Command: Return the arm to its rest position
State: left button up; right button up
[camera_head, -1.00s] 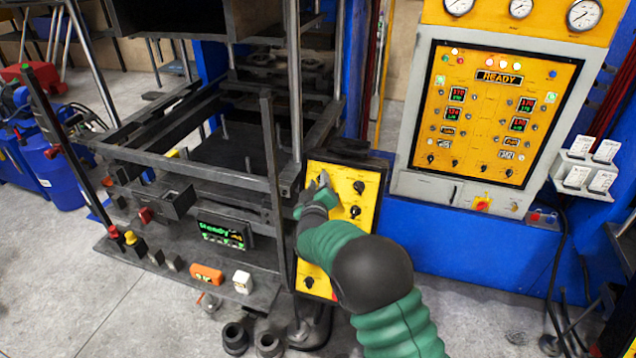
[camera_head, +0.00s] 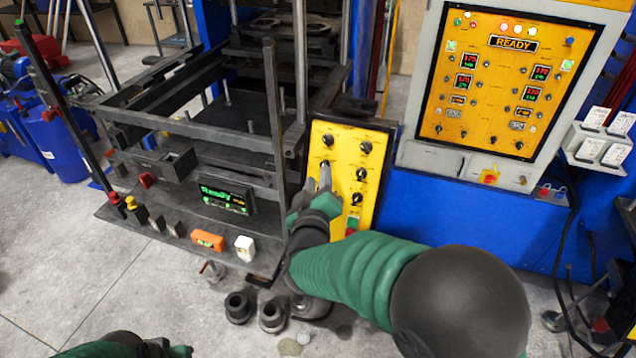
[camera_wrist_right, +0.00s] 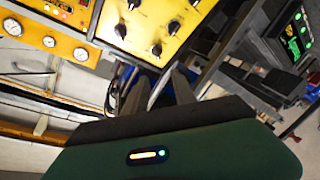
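My right arm, green with black joints, reaches in from the lower right of the head view. Its gripper (camera_head: 318,180) is in front of the yellow knob panel (camera_head: 345,150), over the panel's left side. In the right wrist view its two fingers (camera_wrist_right: 162,80) stand apart with nothing between them, below the knob panel (camera_wrist_right: 150,28). I cannot tell whether they touch the panel. Part of my left arm, with its gripper end (camera_head: 165,347), shows at the bottom left edge of the head view; its fingers are not clear.
The dark press frame (camera_head: 190,130) stands to the left, with a "Ready" display (camera_head: 226,197). A yellow control cabinet (camera_head: 500,85) is at the upper right. Black rings (camera_head: 272,316) lie on the floor below. The grey floor at lower left (camera_head: 60,260) is clear.

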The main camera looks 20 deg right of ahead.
jog(key=shift+d, duration=0.1)
jog(key=s+f+m+g+y+b, duration=0.1)
jog(key=s+f+g+y+b, duration=0.25)
jog(key=f, duration=0.55)
jog(key=s+f+g+y+b, duration=0.2)
jog(key=s+f+b, duration=0.15)
jog(key=f, duration=0.55)
jog(key=s+d+f+m+g+b, duration=0.1)
jog(key=s+f+g, duration=0.3)
jog(key=s, duration=0.5)
jog(key=s+d+f+m+g+b, duration=0.1)
jog(key=s+d+f+m+g, duration=0.1)
jog(key=s+f, duration=0.5)
jog(key=shift+s+d+m+g+b, duration=0.3)
jog(key=shift+s+d+g, duration=0.25)
jog(key=shift+s+g, duration=0.45)
jog(key=shift+s+a, duration=0.1)
